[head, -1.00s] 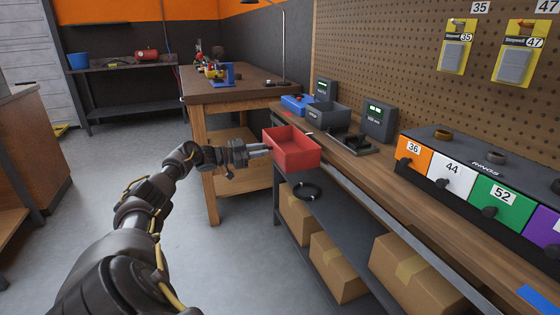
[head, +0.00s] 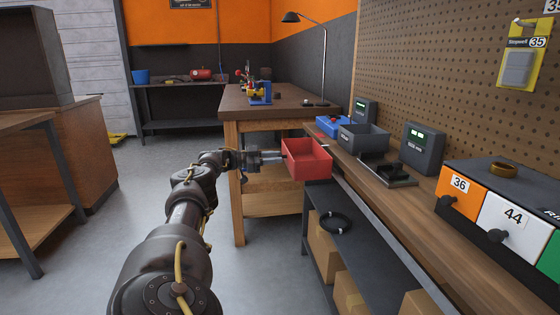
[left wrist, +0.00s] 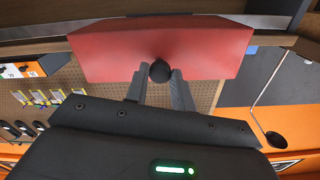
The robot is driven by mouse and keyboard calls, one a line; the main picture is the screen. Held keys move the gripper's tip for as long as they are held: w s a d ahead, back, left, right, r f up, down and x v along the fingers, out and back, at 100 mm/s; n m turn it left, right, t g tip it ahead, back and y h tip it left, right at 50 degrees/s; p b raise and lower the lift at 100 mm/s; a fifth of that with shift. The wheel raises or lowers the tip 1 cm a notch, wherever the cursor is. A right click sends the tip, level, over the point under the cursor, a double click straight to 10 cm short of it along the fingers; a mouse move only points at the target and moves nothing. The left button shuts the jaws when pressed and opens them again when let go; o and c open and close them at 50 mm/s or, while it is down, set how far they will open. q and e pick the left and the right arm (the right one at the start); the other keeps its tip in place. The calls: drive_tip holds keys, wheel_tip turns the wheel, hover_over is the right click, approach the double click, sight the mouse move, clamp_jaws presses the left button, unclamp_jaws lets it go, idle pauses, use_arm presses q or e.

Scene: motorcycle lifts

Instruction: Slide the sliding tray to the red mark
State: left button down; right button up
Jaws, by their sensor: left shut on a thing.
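The sliding tray is a red open-topped box (head: 306,168) at the far left end of the rail along the bench's front edge. In the left wrist view its red front (left wrist: 205,55) fills the top, with a round black knob (left wrist: 160,71) at its middle. My left gripper (head: 281,157) reaches the tray's front from the left. In the left wrist view its two fingers (left wrist: 160,78) are shut on the knob, one on each side. My right gripper is not in view.
The rail (head: 378,215) runs from the tray toward the lower right. Grey and blue bins (head: 363,139) and display boxes stand on the bench. A black ring (head: 336,222) lies on the shelf below. A wooden table (head: 240,127) stands behind; open floor lies left.

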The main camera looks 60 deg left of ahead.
use_arm(q)
drive_tip(key=shift+a, duration=0.15)
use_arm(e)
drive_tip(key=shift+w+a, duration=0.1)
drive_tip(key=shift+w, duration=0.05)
use_arm(q)
drive_tip(key=c, duration=1.2)
unclamp_jaws()
drive_tip(key=shift+s, duration=0.1)
drive_tip(key=shift+b+v, duration=0.7)
drive_tip(key=shift+v, duration=4.55)
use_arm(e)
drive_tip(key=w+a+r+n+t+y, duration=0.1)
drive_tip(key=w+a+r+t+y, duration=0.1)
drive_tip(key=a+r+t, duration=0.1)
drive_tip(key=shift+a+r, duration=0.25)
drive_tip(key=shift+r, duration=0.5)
